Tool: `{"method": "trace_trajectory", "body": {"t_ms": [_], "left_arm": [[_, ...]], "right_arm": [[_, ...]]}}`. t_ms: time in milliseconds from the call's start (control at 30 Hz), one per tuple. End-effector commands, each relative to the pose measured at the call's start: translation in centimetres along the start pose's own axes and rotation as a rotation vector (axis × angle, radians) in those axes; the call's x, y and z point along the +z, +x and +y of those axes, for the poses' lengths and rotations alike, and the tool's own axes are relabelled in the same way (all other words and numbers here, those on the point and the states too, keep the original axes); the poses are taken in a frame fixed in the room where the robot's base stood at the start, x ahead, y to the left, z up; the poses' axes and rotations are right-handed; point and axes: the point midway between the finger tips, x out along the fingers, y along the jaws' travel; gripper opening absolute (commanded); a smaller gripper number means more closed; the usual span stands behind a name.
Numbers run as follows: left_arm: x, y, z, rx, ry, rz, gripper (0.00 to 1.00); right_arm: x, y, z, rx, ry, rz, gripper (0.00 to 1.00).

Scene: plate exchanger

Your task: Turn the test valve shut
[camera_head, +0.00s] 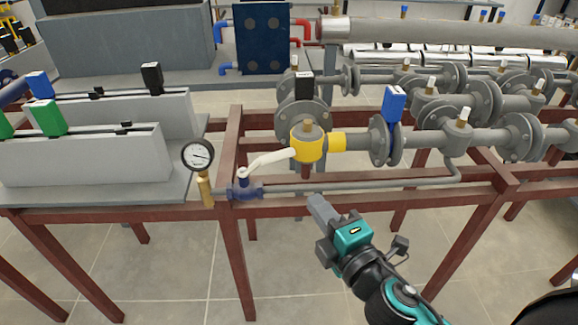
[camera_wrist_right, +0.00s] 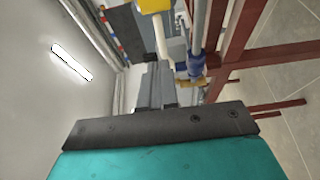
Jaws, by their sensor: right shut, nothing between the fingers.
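The test valve (camera_head: 245,189) is a small blue body on the thin grey pipe, beside a pressure gauge (camera_head: 198,155) on a brass stem. Its cream lever (camera_head: 268,161) slants up to the right, its end close to the yellow fitting (camera_head: 307,143). My right gripper (camera_head: 317,203) is shut and empty, in front of the thin pipe and to the right of the valve. In the right wrist view the shut fingers (camera_wrist_right: 157,72) point toward the cream lever (camera_wrist_right: 163,38), with the blue valve body (camera_wrist_right: 194,66) to their right. I see no contact. My left gripper is not in view.
A red-brown frame (camera_head: 238,240) carries the pipes. The larger pipe has flanges and a blue-handled valve (camera_head: 393,105) on the right. Grey blocks with green handles (camera_head: 48,118) stand on the left. The tiled floor (camera_head: 180,265) in front is open.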

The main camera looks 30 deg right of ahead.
Motion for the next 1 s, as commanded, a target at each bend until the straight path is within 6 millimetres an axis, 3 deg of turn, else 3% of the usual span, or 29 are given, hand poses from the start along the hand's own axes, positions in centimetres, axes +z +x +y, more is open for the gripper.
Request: {"method": "trace_trajectory", "body": {"t_ms": [300, 600, 800, 1000], "left_arm": [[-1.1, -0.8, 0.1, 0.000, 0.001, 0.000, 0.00], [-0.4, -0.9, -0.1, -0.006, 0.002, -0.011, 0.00], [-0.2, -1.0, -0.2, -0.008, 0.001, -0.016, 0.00], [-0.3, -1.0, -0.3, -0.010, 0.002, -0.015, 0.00]], "right_arm": [[0.0, 5.3, 0.3, 0.004, -0.003, 0.004, 0.00], [0.0, 10.0, 0.1, 0.002, -0.003, 0.002, 0.00], [0.0, 11.8, 0.1, 0.000, -0.002, 0.002, 0.00], [0.0, 12.3, 0.0, -0.001, -0.001, 0.002, 0.00]]}}
